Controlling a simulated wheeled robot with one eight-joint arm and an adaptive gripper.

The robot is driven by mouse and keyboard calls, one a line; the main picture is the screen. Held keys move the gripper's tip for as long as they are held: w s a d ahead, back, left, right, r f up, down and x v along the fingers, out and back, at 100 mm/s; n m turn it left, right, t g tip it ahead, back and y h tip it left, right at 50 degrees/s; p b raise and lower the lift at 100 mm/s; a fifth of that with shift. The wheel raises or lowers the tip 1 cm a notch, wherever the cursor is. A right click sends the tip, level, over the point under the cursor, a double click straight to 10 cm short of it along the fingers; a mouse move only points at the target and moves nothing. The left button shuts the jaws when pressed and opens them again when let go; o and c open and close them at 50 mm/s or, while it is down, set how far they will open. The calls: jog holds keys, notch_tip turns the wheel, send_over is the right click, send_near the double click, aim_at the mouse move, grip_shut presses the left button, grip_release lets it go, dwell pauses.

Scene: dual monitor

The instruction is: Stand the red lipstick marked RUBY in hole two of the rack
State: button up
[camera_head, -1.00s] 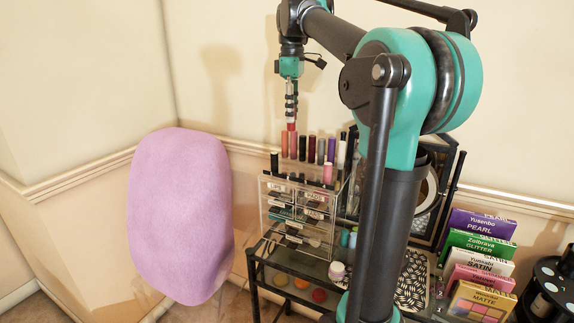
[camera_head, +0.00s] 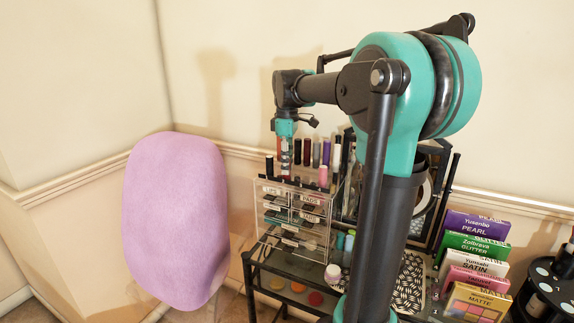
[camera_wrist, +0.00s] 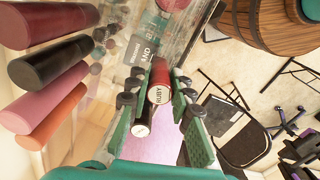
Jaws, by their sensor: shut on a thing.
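My gripper (camera_head: 285,150) points straight down at the back left of the clear acrylic organizer (camera_head: 262,212). Its green fingers (camera_wrist: 157,92) are shut on the red lipstick (camera_wrist: 159,72), whose end label reads RUBY in the wrist view. In the head view the fingers mostly cover the lipstick. A row of upright lipsticks (camera_head: 307,151) stands just right of the gripper. I cannot make out hole two, or whether the lipstick's lower end is inside a hole.
A black tube (camera_head: 269,166) stands close left of the gripper; it seems to be the black one beside RUBY in the wrist view (camera_wrist: 143,118). A pink tube (camera_head: 323,177) stands front right. A mauve chair back (camera_head: 175,220) is at left, palette boxes (camera_head: 478,242) at right.

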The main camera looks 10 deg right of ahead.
jog(key=shift+f, duration=0.15)
jog(key=o, duration=0.9)
jog(key=shift+o, duration=0.2)
notch_tip(320, 180, up, 12)
dwell(0.3)
